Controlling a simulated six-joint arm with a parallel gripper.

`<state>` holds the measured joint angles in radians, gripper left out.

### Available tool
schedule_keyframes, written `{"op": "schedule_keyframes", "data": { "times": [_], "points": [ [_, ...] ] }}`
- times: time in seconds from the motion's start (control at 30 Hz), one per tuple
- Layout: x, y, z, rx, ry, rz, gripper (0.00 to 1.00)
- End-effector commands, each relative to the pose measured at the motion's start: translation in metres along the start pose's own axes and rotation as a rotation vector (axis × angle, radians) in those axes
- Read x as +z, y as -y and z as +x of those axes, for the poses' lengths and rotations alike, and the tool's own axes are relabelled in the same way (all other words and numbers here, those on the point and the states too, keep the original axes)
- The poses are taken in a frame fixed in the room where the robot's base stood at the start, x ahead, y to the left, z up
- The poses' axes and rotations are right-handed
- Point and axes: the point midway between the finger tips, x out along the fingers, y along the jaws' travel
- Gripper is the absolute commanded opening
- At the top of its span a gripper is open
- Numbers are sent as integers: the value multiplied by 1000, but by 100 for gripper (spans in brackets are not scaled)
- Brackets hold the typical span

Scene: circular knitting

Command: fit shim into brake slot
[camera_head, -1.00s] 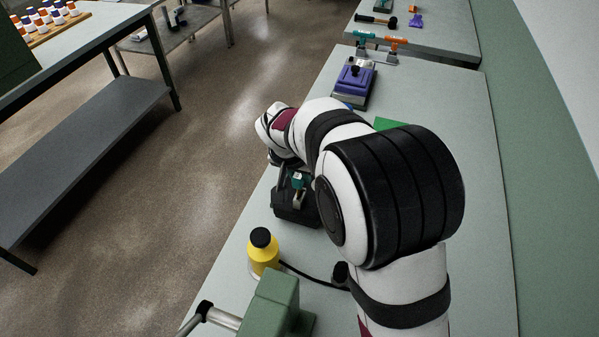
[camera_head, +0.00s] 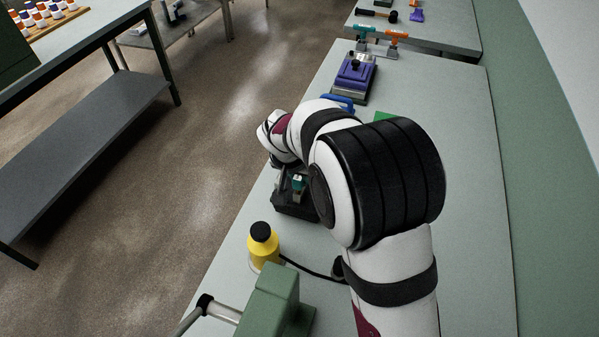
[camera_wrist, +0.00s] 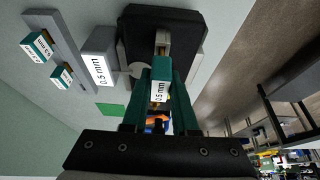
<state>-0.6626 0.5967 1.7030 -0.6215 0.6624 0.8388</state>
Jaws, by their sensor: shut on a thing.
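My gripper (camera_wrist: 161,78) shows in the wrist view with its two dark green fingers shut on a shim (camera_wrist: 159,92), a small teal-ended piece with a white "0.5 mm" label. Ahead of the fingertips is the black brake block (camera_wrist: 134,38) with a light metal part (camera_wrist: 162,40) at its middle. The fingers hide much of the shim's lower end, and I cannot tell whether it is in the slot. In the head view the black block (camera_head: 297,204) stands on the bench, with a teal piece (camera_head: 299,182) above it. My arm hides the fingers there.
A grey block labelled "0.5 mm" (camera_wrist: 100,68) stands close left of the brake block. Farther left, a grey rack (camera_wrist: 62,40) holds other labelled shims (camera_wrist: 38,46). A yellow bottle (camera_head: 263,246) and a green machine (camera_head: 270,300) are nearer on the bench; a purple device (camera_head: 354,77) is farther back.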

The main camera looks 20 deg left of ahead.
Motion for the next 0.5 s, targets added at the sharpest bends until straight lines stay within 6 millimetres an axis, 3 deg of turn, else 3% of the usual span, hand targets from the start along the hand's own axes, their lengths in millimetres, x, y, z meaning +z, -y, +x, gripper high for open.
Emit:
{"op": "schedule_keyframes", "data": {
  "times": [0.37,0.4,0.5],
  "points": [
    [4,0,8,0,1,0,0],
    [4,0,8,0,0,0,32],
    [4,0,8,0,0,0,50]
  ]
}}
